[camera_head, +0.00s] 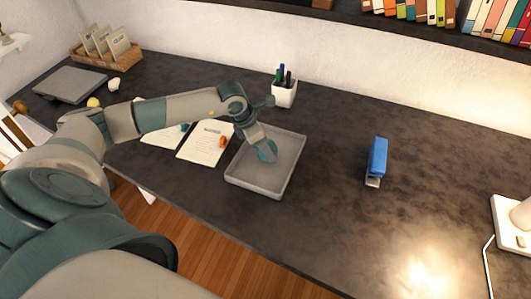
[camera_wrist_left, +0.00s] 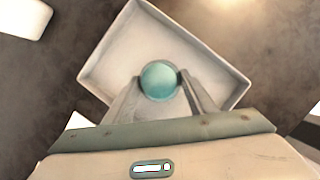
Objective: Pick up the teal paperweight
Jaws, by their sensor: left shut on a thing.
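The teal paperweight (camera_wrist_left: 159,80) is a round, glossy ball in the left wrist view, held between the two fingers of my left gripper (camera_wrist_left: 160,88). In the head view my left gripper (camera_head: 266,152) points down over the grey tray (camera_head: 245,184), with a teal patch at its tips. The tray also shows in the left wrist view (camera_wrist_left: 118,45) behind the ball. I cannot tell whether the ball touches the tray floor. My right gripper is not in view.
A blue stapler (camera_head: 377,160) stands to the right, with bare desk between. A lamp base (camera_head: 512,222) is at far right.

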